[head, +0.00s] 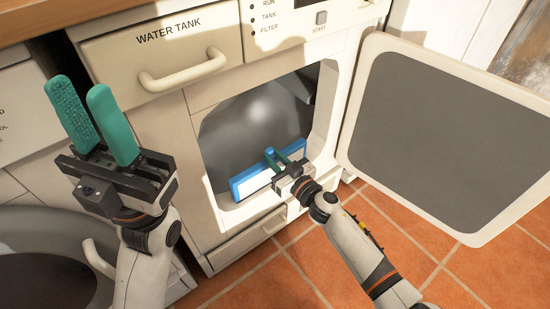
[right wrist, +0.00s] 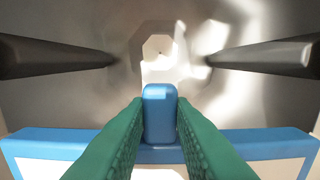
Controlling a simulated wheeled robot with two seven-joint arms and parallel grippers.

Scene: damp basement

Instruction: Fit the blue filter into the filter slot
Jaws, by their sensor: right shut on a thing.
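The blue filter (head: 252,181), a blue-framed bar with a white face, is at the lower part of the machine's open compartment (head: 245,122). My right gripper (head: 278,160) is shut on its raised blue handle. In the right wrist view, the handle (right wrist: 160,112) sits between the green fingers, with the blue frame (right wrist: 45,145) spreading to both sides. A grey metallic cavity (right wrist: 160,30) with two dark bars shows beyond. I cannot tell the filter slot itself or how deep the filter sits. My left gripper (head: 80,90) is open, empty and raised, left of the compartment.
The compartment's door (head: 450,130) stands open to the right, beside my right arm. The water tank drawer (head: 170,60) with its handle is above left. A round-doored appliance (head: 45,265) is at lower left. Orange floor tiles (head: 290,280) show below.

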